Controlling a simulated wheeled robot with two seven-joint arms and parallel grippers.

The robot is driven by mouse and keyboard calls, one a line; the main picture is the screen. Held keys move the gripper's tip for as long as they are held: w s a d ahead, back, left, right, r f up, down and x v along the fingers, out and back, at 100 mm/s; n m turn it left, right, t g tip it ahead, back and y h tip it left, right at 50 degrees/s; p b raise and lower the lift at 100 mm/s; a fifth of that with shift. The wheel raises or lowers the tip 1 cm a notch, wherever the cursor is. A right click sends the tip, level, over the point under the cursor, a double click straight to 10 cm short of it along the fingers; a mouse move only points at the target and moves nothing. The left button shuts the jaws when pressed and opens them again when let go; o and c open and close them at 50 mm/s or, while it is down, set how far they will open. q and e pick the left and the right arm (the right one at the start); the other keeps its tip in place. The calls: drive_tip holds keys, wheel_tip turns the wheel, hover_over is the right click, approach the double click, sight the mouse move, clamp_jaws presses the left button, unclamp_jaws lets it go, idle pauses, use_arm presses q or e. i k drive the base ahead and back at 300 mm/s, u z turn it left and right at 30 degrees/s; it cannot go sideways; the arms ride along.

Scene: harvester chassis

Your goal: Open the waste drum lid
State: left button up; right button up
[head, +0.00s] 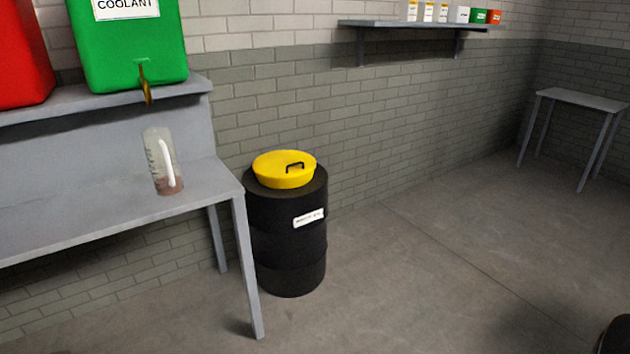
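A black waste drum (288,245) stands on the floor against the brick wall, just right of the grey bench. A white label is on its front. Its yellow lid (272,172) lies flat on top and looks closed. A small black handle (294,166) sticks up from the right part of the lid. Neither of my grippers shows in the head view.
The grey bench (100,222) at left holds a clear jug (161,160) with a white handle. A green coolant tank (130,50) and a red tank (22,55) stand on its upper shelf. A wall shelf (415,23) holds small boxes. The floor (430,270) right of the drum is clear.

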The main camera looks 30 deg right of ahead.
sight(280, 164)
drive_tip(key=z, duration=1.8)
drive_tip(key=i, duration=2.15)
drive_tip(key=u, duration=1.2)
drive_tip(key=i, duration=0.45)
drive_tip(key=u, duration=0.6)
